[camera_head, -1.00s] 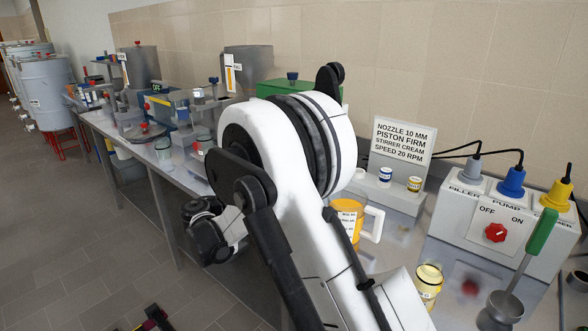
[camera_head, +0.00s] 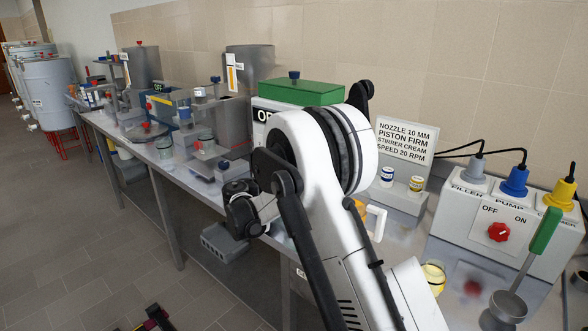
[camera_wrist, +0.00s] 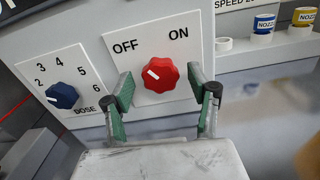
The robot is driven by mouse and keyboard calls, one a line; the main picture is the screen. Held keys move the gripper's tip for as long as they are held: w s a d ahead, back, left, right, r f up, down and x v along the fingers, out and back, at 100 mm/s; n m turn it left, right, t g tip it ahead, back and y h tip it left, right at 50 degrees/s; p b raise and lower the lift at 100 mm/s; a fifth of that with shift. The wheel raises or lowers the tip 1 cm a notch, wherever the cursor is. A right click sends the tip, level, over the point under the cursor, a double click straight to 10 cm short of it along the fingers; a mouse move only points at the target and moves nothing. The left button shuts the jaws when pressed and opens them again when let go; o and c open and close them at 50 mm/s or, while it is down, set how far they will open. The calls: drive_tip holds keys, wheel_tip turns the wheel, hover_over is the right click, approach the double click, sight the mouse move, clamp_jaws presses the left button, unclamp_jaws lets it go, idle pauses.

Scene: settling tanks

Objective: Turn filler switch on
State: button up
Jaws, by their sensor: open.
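A red knob (camera_wrist: 160,74) sits on a white plate marked OFF and ON in the wrist view. Its white mark points up and left, toward OFF. My gripper (camera_wrist: 162,88) is open, with one green-padded finger on each side of the knob's lower part. I see no contact, and cannot tell how far the tips are from the panel. In the head view my arm hides this knob; part of a white box with a sign starting "O" (camera_head: 263,114) shows behind the arm.
A blue dose knob (camera_wrist: 62,96) is left of the red knob. In the head view a control box (camera_head: 470,222) with another red knob (camera_head: 498,232), coloured plugs and a ladle (camera_head: 509,304) stands at the right.

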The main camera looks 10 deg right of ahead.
drive_tip(key=shift+w+d, duration=0.35)
drive_tip(key=shift+d, duration=0.1)
drive_tip(key=c, duration=1.2)
drive_tip(key=shift+o, duration=0.2)
drive_tip(key=shift+m, duration=0.4)
drive_tip(key=shift+s+d+f+m+b, duration=0.1)
drive_tip(key=shift+m+b, duration=1)
drive_tip(key=shift+m, duration=2.2)
drive_tip(key=shift+s+m+b, duration=0.1)
drive_tip(key=shift+m+b, duration=1)
drive_tip(key=shift+m, duration=2.2)
